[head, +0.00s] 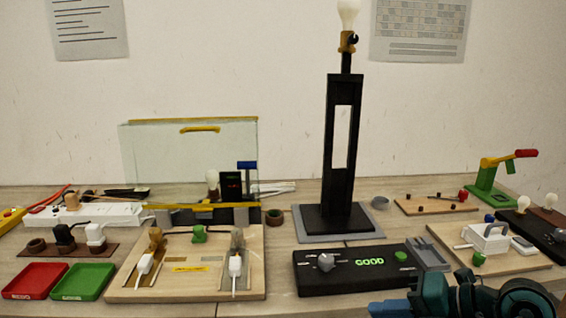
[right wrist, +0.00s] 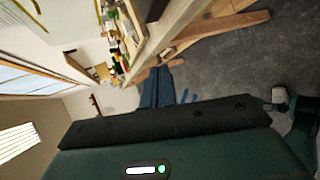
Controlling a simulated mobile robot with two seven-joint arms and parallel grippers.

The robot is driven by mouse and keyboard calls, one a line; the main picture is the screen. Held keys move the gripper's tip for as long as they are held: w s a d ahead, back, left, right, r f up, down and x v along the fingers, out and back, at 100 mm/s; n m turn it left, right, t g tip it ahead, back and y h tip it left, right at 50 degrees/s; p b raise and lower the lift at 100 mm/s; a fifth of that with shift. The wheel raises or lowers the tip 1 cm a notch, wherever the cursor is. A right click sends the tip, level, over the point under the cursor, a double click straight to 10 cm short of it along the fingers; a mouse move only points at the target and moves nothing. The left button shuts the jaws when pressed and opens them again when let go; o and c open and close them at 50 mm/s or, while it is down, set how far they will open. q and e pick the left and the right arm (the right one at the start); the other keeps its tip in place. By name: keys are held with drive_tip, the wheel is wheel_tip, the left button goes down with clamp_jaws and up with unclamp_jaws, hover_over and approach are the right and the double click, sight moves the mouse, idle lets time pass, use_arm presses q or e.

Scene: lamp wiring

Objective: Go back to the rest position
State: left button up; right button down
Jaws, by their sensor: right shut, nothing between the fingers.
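My right gripper (head: 388,308) shows at the bottom right of the head view, in front of the bench's near edge. Its blue fingers are together and empty, pointing left. In the right wrist view the blue fingers (right wrist: 156,88) are closed, with grey floor beyond them and the bench to one side. My left gripper is in neither view. The black lamp (head: 343,140) stands upright on a grey mat with a white bulb (head: 348,14) on top. The black tester box (head: 355,268) in front of it shows a green "GOOD".
A wooden board (head: 187,293) with two white plugs lies left of centre, before a clear guard (head: 188,158). Red (head: 35,281) and green (head: 84,282) trays are at the left. Another board (head: 520,262) with a white device lies close to my right gripper.

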drive_tip(key=s+a+r+m+t+y+p, duration=0.1)
drive_tip(key=s+a+r+m+y+p, duration=0.15)
drive_tip(key=a+y, duration=0.3)
drive_tip(key=s+d+f+m+t+h+p, duration=0.15)
drive_tip(key=f+m+t+h, duration=0.3)
drive_tip(key=m, duration=0.55)
drive_tip(key=d+f+m+t+h+p, duration=0.1)
drive_tip(key=d+f+m+t+h, duration=0.3)
drive_tip(key=m, duration=0.6)
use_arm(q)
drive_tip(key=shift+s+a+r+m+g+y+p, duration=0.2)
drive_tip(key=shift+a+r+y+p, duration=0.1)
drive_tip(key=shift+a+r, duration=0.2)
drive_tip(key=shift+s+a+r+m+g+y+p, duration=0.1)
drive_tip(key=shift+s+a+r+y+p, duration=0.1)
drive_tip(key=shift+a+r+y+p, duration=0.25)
use_arm(e)
drive_tip(key=s+a+f+m+g+h, duration=0.2)
drive_tip(key=s+f+m+g+h, duration=0.2)
drive_tip(key=s+f, duration=0.6)
wheel_tip(320, 180, down, 3)
drive_tip(key=shift+a+r+m+g, duration=0.1)
drive_tip(key=shift+a+m+g, duration=0.1)
drive_tip(key=shift+m+g, duration=0.55)
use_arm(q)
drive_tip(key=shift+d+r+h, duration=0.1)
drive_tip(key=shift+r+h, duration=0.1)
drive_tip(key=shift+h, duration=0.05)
